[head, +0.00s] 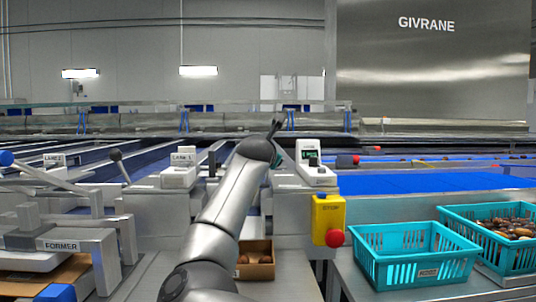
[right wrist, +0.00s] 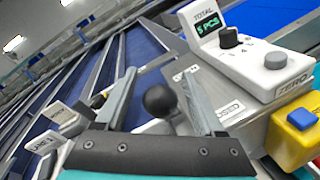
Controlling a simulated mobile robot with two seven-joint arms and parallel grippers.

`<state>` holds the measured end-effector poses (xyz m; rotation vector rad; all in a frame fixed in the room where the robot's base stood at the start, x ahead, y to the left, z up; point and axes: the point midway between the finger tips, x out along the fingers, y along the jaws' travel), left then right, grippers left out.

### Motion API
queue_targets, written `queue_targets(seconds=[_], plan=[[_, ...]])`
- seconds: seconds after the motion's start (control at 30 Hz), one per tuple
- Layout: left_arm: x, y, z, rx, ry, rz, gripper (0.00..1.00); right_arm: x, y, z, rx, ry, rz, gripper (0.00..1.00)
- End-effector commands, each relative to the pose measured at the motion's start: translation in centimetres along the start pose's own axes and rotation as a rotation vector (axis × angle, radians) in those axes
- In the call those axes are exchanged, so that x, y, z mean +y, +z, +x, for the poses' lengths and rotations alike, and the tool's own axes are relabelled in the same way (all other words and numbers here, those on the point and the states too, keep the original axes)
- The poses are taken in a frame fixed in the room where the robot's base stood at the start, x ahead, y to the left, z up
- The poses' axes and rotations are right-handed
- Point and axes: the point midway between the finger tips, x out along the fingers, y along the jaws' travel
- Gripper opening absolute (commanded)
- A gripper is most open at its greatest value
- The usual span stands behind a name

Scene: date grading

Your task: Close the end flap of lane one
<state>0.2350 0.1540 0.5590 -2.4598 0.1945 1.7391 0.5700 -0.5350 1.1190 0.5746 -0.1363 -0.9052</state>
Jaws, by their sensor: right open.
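My right gripper (right wrist: 152,76) is open in the right wrist view, with one finger on each side of a black ball knob (right wrist: 160,100). I cannot tell whether either finger touches the knob. In the head view my right arm reaches up from the bottom centre, and the gripper (head: 276,132) is at the lane ends, mostly hidden behind its wrist. The lane 1 label block (head: 180,168) is just left of the arm. The flap itself cannot be made out behind the arm and gripper. My left gripper is not in view.
A counter box (head: 313,165) reading 5 PCS and a yellow stop box (head: 328,215) stand close right of the arm. A cardboard box (head: 268,247) with dates sits below. Another black-knobbed lever (head: 116,156) stands left.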

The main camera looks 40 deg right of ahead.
Motion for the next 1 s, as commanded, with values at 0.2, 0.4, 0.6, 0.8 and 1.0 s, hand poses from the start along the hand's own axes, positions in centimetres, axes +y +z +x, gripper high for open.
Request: queue_targets(seconds=[0.2, 0.4, 0.6, 0.8, 1.0], plan=[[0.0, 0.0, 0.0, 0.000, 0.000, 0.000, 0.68, 0.1, 0.0, -1.5, -0.001, 0.001, 0.000, 0.70], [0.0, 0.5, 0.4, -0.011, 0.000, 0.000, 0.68, 0.1, 0.0, -4.2, 0.000, 0.001, 0.001, 0.70], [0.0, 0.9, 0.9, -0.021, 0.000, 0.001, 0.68, 0.1, 0.0, -7.2, 0.000, 0.001, 0.001, 0.70], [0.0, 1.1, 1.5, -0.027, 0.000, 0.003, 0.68, 0.1, 0.0, -10.5, 0.000, 0.002, 0.002, 0.70], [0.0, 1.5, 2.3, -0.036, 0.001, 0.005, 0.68, -0.1, 0.1, -13.4, -0.002, -0.001, -0.003, 0.70]])
